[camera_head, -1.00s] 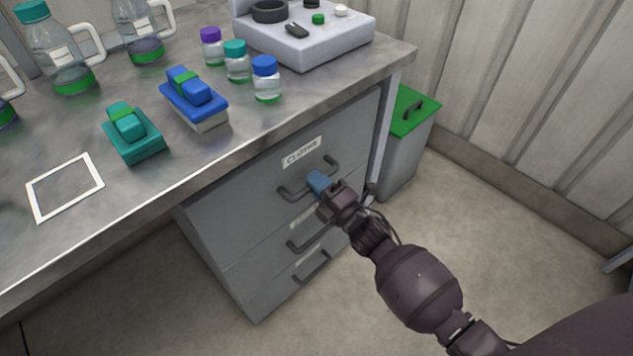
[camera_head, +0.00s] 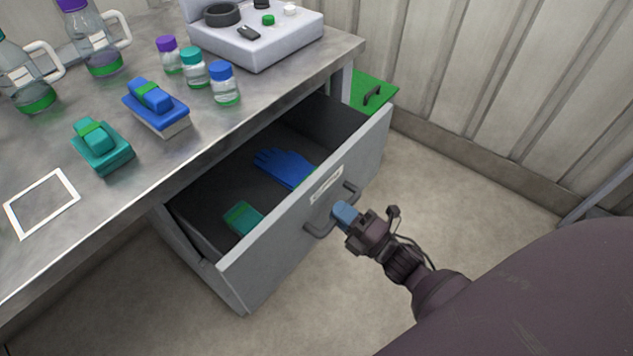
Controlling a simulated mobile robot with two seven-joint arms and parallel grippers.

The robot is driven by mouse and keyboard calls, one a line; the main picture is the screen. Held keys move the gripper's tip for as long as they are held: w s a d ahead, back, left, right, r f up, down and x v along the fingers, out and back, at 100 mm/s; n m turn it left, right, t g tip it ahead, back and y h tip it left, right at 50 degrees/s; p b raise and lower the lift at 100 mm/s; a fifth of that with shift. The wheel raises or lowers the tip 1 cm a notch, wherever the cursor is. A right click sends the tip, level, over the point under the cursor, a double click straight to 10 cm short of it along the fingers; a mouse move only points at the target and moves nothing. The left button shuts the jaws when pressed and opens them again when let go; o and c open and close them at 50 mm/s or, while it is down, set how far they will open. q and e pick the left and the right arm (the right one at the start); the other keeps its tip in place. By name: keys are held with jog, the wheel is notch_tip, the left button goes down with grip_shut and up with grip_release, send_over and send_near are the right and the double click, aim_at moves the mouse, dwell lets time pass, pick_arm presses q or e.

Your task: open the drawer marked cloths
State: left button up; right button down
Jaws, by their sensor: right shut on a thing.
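The top drawer (camera_head: 285,255) of the grey cabinet under the bench is pulled well out. Its front carries a white label (camera_head: 326,185), too small to read clearly now; it read like CLOTHS a moment ago. Inside lie a blue glove (camera_head: 284,167) and a teal and green block-like item (camera_head: 243,217). My right gripper (camera_head: 345,214) is at the dark bar handle (camera_head: 319,232) on the drawer front, its blue fingertips shut on it. The fingertips hide part of the handle. My left gripper is not in view.
The bench (camera_head: 150,187) holds a teal brush-like block (camera_head: 101,146), a blue one (camera_head: 156,106), small capped bottles (camera_head: 224,84), jugs (camera_head: 95,40) and a pale device (camera_head: 260,35). A green-lidded bin (camera_head: 372,92) stands by the wall. Floor right of the drawer is clear.

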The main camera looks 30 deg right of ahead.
pick_arm(q)
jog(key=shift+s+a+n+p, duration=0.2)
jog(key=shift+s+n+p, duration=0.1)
jog(key=shift+p, duration=0.4)
pick_arm(e)
jog(key=r+v, duration=0.3)
jog(key=v, duration=1.4)
jog(key=shift+s+d+r, duration=0.15)
jog(key=shift+s, duration=0.45)
jog(key=c, duration=1.1)
grip_release()
jog(key=shift+c, duration=0.2)
jog(key=shift+s, duration=0.1)
jog(key=v, duration=1)
jog(key=shift+s, duration=0.3)
jog(key=shift+d, duration=0.1)
